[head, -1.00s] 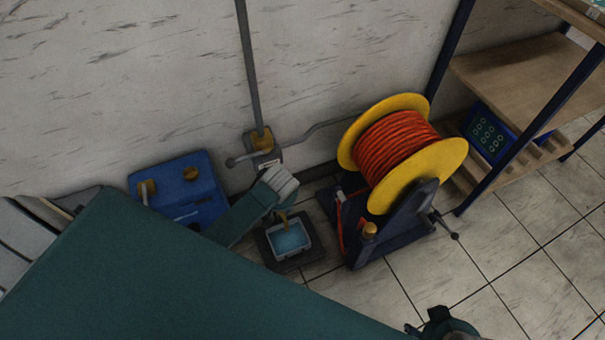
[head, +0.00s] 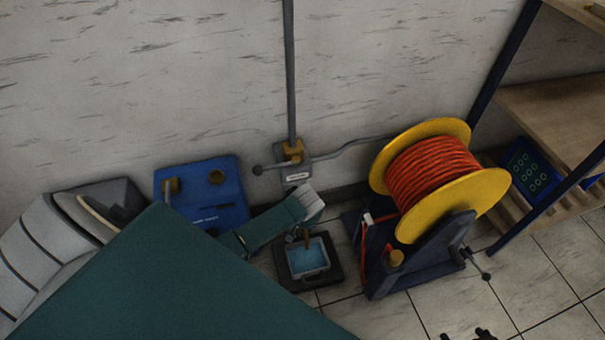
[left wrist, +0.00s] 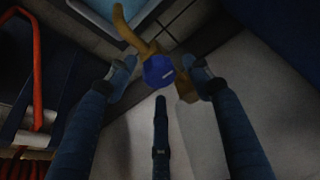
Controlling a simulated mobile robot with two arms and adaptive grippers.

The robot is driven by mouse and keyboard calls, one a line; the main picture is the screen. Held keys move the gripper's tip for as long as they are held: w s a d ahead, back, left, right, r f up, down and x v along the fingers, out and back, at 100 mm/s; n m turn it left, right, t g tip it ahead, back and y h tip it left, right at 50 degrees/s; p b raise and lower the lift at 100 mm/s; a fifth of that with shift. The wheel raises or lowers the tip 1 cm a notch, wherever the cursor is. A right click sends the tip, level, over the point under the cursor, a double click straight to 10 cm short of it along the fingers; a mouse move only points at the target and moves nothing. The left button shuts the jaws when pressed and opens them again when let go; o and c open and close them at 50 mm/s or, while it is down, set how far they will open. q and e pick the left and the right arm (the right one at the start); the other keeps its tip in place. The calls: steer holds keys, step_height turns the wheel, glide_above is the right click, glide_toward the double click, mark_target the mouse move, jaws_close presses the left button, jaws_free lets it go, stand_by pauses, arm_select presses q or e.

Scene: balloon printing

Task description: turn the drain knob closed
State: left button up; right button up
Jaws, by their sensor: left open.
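The drain knob (left wrist: 158,71) is a round blue cap on a brass tap (left wrist: 133,34), seen in the left wrist view between my fingertips. My left gripper (left wrist: 162,74) is open, one finger on each side of the knob; contact with it is not clear. In the head view my left forearm reaches down by the wall, its fingers hidden. Dark tips (head: 469,334) at the bottom edge may be my right gripper, mostly cut off.
A blue box (head: 218,205) stands left of the tray, an orange hose reel (head: 430,170) close right. A shelf (head: 555,100) stands far right; tiled floor in front is open.

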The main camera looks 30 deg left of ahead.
arm_select(q)
steer(key=shift+w+f, duration=0.1)
steer(key=shift+f, duration=0.1)
arm_select(e)
steer(key=shift+w+a+r+t, duration=0.25)
steer(key=shift+w+t, duration=0.05)
steer(key=shift+w, duration=0.3)
arm_select(q)
steer(key=shift+a, duration=0.1)
steer(key=c, duration=1.1)
steer(key=shift+o, duration=0.2)
steer(key=shift+a+r, duration=0.1)
arm_select(e)
steer(key=shift+s+d, duration=0.1)
